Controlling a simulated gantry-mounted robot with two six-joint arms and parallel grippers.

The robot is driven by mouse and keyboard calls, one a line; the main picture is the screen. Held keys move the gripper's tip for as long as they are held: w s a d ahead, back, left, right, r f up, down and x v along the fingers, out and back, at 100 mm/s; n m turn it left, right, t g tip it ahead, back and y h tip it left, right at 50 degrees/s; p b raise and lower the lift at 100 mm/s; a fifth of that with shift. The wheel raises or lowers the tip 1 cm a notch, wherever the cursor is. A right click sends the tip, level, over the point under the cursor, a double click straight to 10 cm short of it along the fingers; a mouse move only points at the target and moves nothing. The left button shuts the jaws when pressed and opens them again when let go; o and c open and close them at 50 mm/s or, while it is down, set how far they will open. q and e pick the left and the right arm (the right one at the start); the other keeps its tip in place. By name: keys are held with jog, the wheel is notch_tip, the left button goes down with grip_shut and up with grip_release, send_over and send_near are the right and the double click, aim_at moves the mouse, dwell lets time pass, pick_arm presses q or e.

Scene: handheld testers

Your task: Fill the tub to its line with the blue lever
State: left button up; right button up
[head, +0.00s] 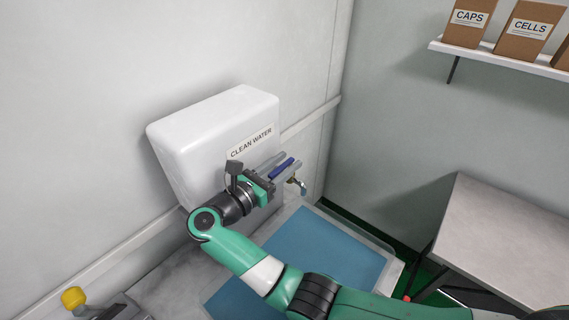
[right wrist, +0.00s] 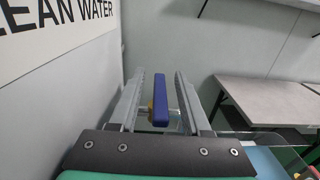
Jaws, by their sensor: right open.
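The white tank (head: 205,135) marked CLEAN WATER hangs on the left wall. Its blue lever (head: 283,168) sits by a small tap with a metal spout (head: 301,187). My right gripper (head: 286,161) is open at the tap, one finger on each side of the lever. In the right wrist view, the blue lever (right wrist: 160,103) stands between the two open fingers (right wrist: 165,75), with gaps visible on both sides. My left gripper is not in view.
A flat blue area (head: 330,248) with a pale rim (head: 393,277) lies below the tap, partly behind my right arm. A grey table (head: 500,235) stands at right. A shelf (head: 500,59) holds boxes above. A yellow knob (head: 73,297) is at lower left.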

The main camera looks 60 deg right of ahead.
jog(key=shift+a, duration=0.1)
jog(key=w+a, duration=0.2)
jog(key=a, duration=0.9)
jog(key=shift+b, duration=0.35)
jog(key=shift+w, duration=0.1)
